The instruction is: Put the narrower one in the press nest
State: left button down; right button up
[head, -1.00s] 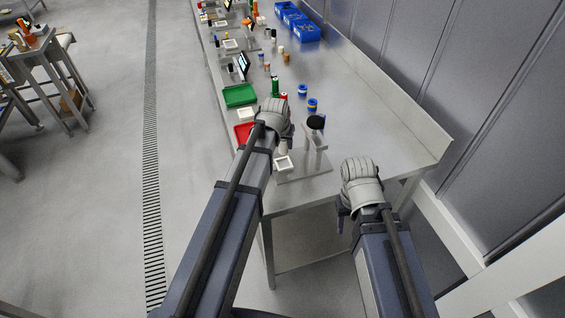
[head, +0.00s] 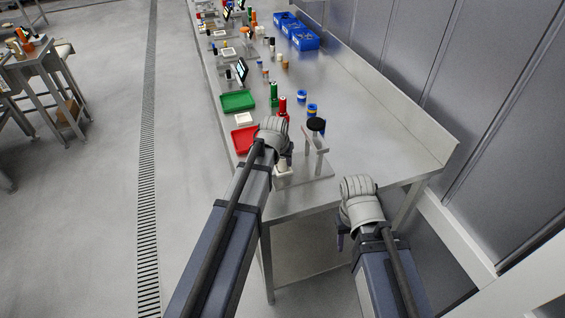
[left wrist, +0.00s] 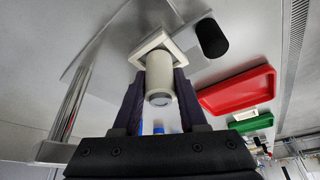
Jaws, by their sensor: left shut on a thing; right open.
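My left gripper (left wrist: 159,98) is shut on a pale cylinder (left wrist: 158,72), seen between its fingers in the left wrist view. The cylinder's far end is at the white square press nest (left wrist: 143,56); I cannot tell whether it is inside it or just above. In the head view the nest (head: 283,181) is on the press base, directly below my left gripper (head: 284,156). The press has a black round top (head: 316,125) on a grey stand. My right gripper (head: 345,226) is open, off the bench's front edge, with its fingers mostly hidden.
A red tray (head: 244,147), a white square piece (head: 243,119) and a green tray (head: 238,101) lie along the bench's left edge. Green (head: 274,92), red (head: 283,104) and blue-banded (head: 312,110) cylinders stand behind the press. The bench's right side is clear.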

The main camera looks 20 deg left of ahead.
pick_arm(q)
jog(key=shift+f, duration=0.25)
jog(key=shift+c, duration=2.2)
grip_release()
jog(key=shift+r, duration=0.1)
jog(key=shift+r, duration=0.1)
jog(key=p+v, duration=1.1)
jog(key=v, duration=0.1)
jog(key=s+d+m+g, duration=0.2)
jog(key=s+d, duration=0.4)
jog(key=s, duration=0.3)
jog(key=s+d+f+m+g+y, duration=0.1)
jog(key=s+d+g, duration=0.1)
jog(key=s+d, duration=0.5)
jog(key=s, duration=0.3)
jog(key=shift+s+d+f+m+g, duration=0.2)
jog(key=shift+s+m+g, duration=0.1)
jog(key=shift+m, duration=0.1)
